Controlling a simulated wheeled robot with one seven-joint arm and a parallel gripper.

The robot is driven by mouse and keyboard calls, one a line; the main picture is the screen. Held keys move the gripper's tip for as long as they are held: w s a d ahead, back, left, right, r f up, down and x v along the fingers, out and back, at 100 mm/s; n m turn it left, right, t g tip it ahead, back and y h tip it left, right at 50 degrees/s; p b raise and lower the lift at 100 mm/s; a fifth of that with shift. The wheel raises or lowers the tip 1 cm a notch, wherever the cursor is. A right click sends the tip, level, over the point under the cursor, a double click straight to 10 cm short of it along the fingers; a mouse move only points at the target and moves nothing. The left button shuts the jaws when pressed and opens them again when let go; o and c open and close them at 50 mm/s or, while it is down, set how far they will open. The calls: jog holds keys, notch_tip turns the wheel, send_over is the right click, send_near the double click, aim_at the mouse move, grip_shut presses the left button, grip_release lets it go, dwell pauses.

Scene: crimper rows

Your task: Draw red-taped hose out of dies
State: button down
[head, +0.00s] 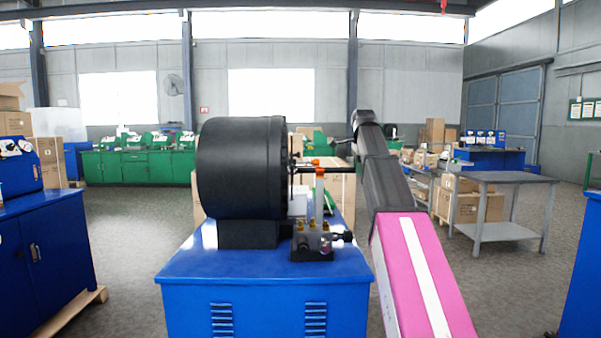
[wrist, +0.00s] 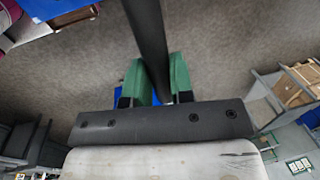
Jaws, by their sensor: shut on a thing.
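The crimper is a large black drum (head: 240,168) on a blue cabinet, its die side facing right in the head view. A thin dark hose (head: 338,169) runs level from the die side to my arm. Orange-red spots show beside it near the dies; I cannot tell which is tape. In the wrist view, the green fingers of my gripper (wrist: 157,78) are shut on the black hose (wrist: 148,30), which runs between them and up out of the picture. In the head view my arm hides the gripper. The dies and the hose's inner end are hidden.
The blue cabinet (head: 265,290) carries a valve block (head: 318,240) below the hose. A grey table (head: 500,180) stands to the right, with cardboard boxes near it. Another blue cabinet (head: 45,255) is at the left. Open floor lies between them.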

grip_release()
jog(key=shift+d, duration=0.1)
dwell(0.4)
jog(key=shift+r, duration=0.15)
notch_tip(320, 180, up, 7)
jog(key=s, duration=0.1)
jog(key=shift+f, duration=0.2)
dwell(1.1)
jog(key=shift+s, duration=0.1)
